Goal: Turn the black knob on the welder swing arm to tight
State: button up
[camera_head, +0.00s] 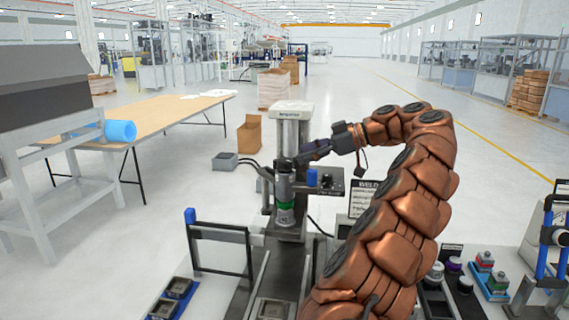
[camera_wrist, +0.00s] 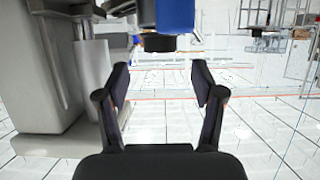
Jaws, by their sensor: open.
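The welder (camera_head: 292,135) stands upright in the middle of the head view, a light grey column with a dark swing arm (camera_head: 330,186) reaching right. A blue cylinder (camera_head: 312,176) stands on the swing arm, with a small dark part, perhaps the black knob (camera_head: 326,180), beside it. My gripper (camera_head: 308,152) is just above the swing arm, partly blending with the welder. In the wrist view my gripper (camera_wrist: 161,75) is open and empty. A blue part (camera_wrist: 175,15) and a dark round part (camera_wrist: 160,42) show just beyond the fingertips, between them; I cannot tell whether this is the knob.
The welder's grey body (camera_wrist: 40,70) and a shiny cylinder (camera_wrist: 95,75) stand close left of my fingers. A WELD sign (camera_head: 362,198) is right of the welder. Small trays (camera_head: 172,298) lie front left. A wooden-top table (camera_head: 150,120) stands farther left.

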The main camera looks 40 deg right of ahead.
aim_at(287, 160)
jog(key=shift+x, duration=3)
jog(key=shift+c, duration=0.3)
jog(key=c, duration=1.1)
